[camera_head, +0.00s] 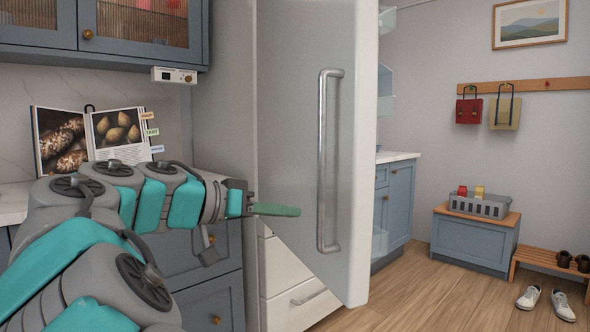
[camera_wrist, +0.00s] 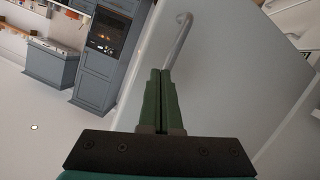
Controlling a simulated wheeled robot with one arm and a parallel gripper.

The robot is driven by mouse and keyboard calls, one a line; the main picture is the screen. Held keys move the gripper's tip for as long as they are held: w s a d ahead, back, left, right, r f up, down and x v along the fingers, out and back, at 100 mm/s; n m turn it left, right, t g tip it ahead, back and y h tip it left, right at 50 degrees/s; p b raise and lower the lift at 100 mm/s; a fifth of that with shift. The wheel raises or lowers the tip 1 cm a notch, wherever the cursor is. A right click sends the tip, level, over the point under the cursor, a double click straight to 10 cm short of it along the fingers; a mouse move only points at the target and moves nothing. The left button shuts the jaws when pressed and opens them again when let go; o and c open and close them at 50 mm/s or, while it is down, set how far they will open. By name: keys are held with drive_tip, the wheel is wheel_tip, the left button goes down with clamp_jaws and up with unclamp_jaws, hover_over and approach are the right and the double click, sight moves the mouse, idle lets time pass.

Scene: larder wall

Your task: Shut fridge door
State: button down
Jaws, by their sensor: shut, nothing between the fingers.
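The fridge door (camera_head: 290,120) is light grey and stands open, swung out toward me, with its shelf side facing right. Its long metal bar handle (camera_head: 327,160) runs upright near the door's free edge. My gripper (camera_head: 298,210) has green fingers, closed together, in front of the door's outer face and left of the handle. In the wrist view the shut fingers (camera_wrist: 160,75) point along the door face (camera_wrist: 225,75), with the handle (camera_wrist: 180,40) just beyond their tips. I cannot tell whether the fingers touch the door.
White drawers (camera_head: 285,265) show below the door. A counter with an open cookbook (camera_head: 100,140) is at left. Wooden floor (camera_head: 440,290) is free to the right, with a blue bench box (camera_head: 475,237) and shoes (camera_head: 545,300) beyond.

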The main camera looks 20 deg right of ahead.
drive_tip(key=a+r+m+h, duration=0.3)
drive_tip(key=a+r+m, duration=0.1)
drive_tip(key=a+r, duration=0.4)
drive_tip(key=w+d+p, duration=0.2)
drive_tip(key=w+d, duration=0.1)
drive_tip(key=d, duration=1)
drive_tip(key=shift+d+f+t, duration=0.25)
drive_tip(key=shift+f+t, duration=0.05)
drive_tip(key=shift+t, duration=0.1)
